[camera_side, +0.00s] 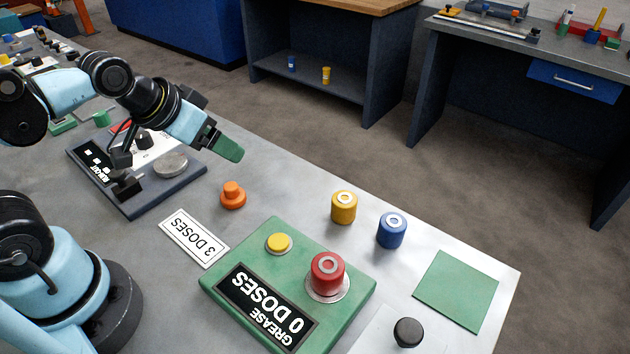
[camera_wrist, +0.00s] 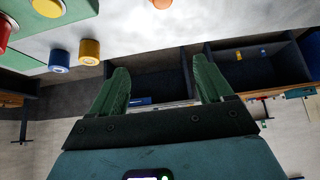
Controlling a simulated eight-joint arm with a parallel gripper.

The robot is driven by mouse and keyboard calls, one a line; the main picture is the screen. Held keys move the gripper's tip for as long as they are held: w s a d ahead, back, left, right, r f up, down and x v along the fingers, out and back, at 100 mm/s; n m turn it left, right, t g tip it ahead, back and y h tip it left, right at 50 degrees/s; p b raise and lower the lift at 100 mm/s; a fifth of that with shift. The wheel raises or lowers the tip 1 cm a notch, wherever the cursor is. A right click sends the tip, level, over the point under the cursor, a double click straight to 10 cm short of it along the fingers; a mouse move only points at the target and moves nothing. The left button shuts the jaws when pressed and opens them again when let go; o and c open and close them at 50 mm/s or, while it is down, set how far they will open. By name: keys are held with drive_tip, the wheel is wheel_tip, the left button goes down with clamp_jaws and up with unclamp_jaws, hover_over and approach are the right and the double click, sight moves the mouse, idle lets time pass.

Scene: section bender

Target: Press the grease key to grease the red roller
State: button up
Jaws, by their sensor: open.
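A green grease station (camera_side: 225,281) lies on the table, its display reading "GREASE 0 DOSES". The red roller (camera_side: 327,270) stands upright on a metal disc on it. A round yellow key (camera_side: 279,243) sits on the station, to the left of the roller; it also shows at the top left of the wrist view (camera_wrist: 47,7). My gripper (camera_side: 229,150) is up and left of the station, above the table, apart from the key and roller. In the wrist view, its green fingers (camera_wrist: 162,75) are spread with nothing between them.
A "3 DOSES" card (camera_side: 194,238) and an orange knob (camera_side: 233,196) lie left of the station. A yellow roller (camera_side: 344,206) and a blue roller (camera_side: 391,230) stand behind it. A green square (camera_side: 456,290) and black knob (camera_side: 408,332) are right. A dark device (camera_side: 133,193) is under my arm.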

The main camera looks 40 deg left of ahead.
drive_tip(key=shift+c, duration=0.5)
clamp_jaws()
idle(1.3)
